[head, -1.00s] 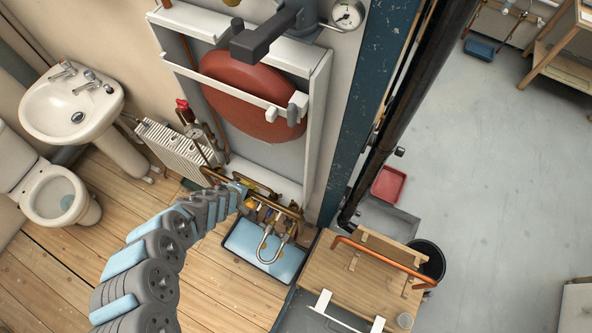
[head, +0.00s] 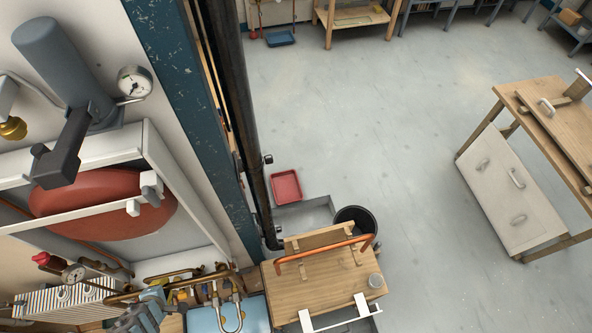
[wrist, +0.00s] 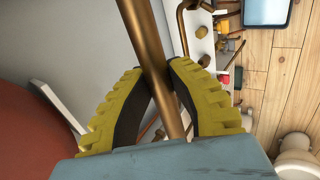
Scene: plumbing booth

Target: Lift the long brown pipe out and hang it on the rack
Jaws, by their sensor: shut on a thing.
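My gripper (wrist: 163,105) has yellow-ribbed fingers with dark pads, shut around a long brown pipe (wrist: 148,35) in the wrist view. The pipe runs from the top edge down between the fingers, and its lower part is hidden behind the grey-blue gripper body. In the head view my arm is at the bottom left, among copper pipework beside the boiler recess. The held pipe is hard to separate from that pipework there. I cannot tell for certain which thing is the rack.
An orange-copper pipe (head: 320,249) lies on a wooden bench (head: 300,291). A black bucket (head: 370,217) and red tray (head: 286,186) stand behind it. A thick black vertical pipe (head: 240,110) is left of them. A workbench (head: 555,125) stands right. The middle floor is clear.

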